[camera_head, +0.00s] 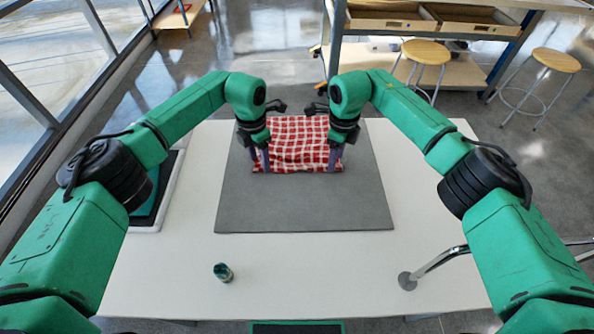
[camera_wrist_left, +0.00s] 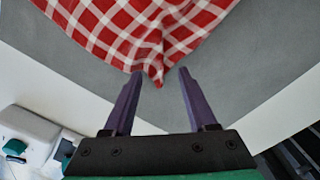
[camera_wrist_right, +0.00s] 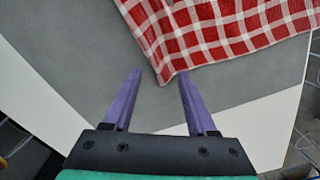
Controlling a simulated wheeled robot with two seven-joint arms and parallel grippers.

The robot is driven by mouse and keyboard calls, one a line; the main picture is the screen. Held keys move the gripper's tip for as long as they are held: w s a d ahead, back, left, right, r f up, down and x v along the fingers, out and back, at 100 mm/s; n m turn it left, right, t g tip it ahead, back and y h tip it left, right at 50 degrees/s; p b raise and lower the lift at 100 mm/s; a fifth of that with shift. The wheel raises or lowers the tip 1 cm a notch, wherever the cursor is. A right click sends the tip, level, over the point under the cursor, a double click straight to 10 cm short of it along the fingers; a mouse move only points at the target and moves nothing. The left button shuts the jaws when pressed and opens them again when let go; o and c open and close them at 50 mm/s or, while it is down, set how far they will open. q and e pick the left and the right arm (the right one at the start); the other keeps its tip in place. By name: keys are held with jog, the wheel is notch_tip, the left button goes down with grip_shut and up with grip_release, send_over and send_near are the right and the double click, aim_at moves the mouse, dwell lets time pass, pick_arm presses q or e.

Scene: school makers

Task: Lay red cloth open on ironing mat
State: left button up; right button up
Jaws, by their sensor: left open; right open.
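A red and white checked cloth (camera_head: 298,140) lies on the far part of the grey ironing mat (camera_head: 300,205), slightly wavy on its surface. It also shows in the left wrist view (camera_wrist_left: 150,25) and the right wrist view (camera_wrist_right: 215,30). My left gripper (camera_head: 259,162) is open at the cloth's left side; in its wrist view a cloth corner points between the fingertips (camera_wrist_left: 161,72). My right gripper (camera_head: 334,160) is open at the right side; a cloth corner lies near and between its fingertips (camera_wrist_right: 161,75). Neither gripper holds the cloth.
The white table (camera_head: 165,275) carries the mat. A small dark green cup (camera_head: 223,272) stands at the front left. A metal post (camera_head: 430,266) rises at the front right. A dark board on a white base (camera_head: 150,205) lies at the left edge. The mat's near half is clear.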

pick_arm(q)
jog(key=shift+d+f+b, duration=0.15)
jog(key=shift+f+b, duration=0.3)
jog(key=shift+b, duration=0.05)
pick_arm(e)
jog(key=shift+d+f, duration=0.1)
jog(key=shift+f, duration=0.4)
pick_arm(q)
jog(key=shift+f+b, duration=0.3)
jog(key=shift+f, duration=0.05)
pick_arm(e)
jog(key=shift+f, duration=0.3)
pick_arm(q)
jog(key=shift+r, duration=0.1)
pick_arm(e)
jog(key=shift+f, duration=0.2)
jog(key=shift+c, duration=0.2)
pick_arm(q)
grip_shut()
pick_arm(e)
grip_shut()
